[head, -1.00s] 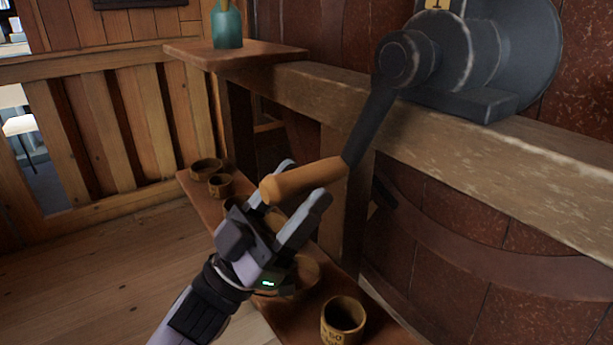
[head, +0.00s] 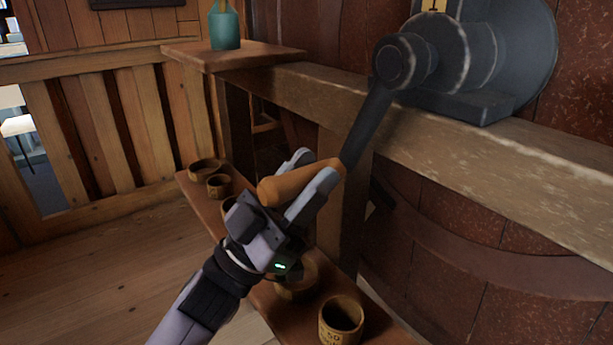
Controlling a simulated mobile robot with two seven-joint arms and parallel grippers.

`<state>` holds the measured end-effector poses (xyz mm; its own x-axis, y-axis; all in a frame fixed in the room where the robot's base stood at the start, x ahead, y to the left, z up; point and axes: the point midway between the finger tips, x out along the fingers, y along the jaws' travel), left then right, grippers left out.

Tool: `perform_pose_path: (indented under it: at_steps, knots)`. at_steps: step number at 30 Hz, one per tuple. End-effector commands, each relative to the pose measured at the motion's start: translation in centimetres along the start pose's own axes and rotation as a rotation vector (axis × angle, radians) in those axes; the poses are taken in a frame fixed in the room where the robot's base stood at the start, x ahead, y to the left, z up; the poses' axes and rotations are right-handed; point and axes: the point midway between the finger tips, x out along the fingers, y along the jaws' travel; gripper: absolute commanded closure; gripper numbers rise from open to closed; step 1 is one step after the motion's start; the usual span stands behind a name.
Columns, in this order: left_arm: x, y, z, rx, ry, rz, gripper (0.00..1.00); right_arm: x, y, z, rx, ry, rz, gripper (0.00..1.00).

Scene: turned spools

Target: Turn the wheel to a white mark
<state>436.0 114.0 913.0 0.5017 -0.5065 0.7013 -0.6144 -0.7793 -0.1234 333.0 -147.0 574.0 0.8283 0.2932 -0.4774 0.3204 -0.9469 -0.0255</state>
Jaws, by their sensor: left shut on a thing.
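The dark grey wheel (head: 528,55) stands on a block on the wooden beam at the upper right, cut off by the top edge. Its round hub (head: 403,60) carries a dark crank arm (head: 368,128) that slants down and left to an orange-brown wooden handle (head: 284,187). My left gripper (head: 315,168) is shut on the handle, with one finger on each side of it. A yellow label (head: 433,5) shows partly above the hub. I cannot make out a clear white mark; only pale worn edges show on the wheel. My right gripper is not in view.
A thick beam (head: 480,165) runs below the wheel. A low bench under my arm holds several brown cups, one at the front (head: 341,320). A teal bottle (head: 224,28) stands on a small shelf (head: 185,52). The floor at left is clear.

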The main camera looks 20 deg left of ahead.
Motion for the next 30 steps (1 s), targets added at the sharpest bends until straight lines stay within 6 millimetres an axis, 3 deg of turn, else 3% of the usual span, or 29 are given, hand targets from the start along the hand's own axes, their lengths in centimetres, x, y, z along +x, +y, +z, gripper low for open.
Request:
perform_pose_path:
  at_steps: [6, 13, 14, 15, 16, 25, 30]
  knots:
    - [0.5, -1.6, -0.5, 0.058, -0.002, 0.041, 1.00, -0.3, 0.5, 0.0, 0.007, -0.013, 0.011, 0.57]
    - [0.5, -1.6, -0.5, 0.057, 0.000, 0.039, 1.00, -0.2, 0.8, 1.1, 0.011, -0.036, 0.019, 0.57]
    - [0.4, -1.6, -0.5, 0.057, 0.000, 0.040, 0.59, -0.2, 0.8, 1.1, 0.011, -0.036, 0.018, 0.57]
    - [0.4, -1.6, -0.5, 0.057, 0.000, 0.040, 0.46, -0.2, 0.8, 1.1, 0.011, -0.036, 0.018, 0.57]
    - [0.4, -1.6, -0.5, 0.057, 0.000, 0.041, 0.42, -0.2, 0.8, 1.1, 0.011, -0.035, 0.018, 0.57]
    - [0.2, -1.3, -0.3, 0.055, -0.001, 0.046, 0.42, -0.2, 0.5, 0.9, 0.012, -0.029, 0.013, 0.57]
    - [-1.3, -1.4, -0.2, 0.053, -0.004, 0.046, 0.42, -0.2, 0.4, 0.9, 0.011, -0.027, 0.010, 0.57]
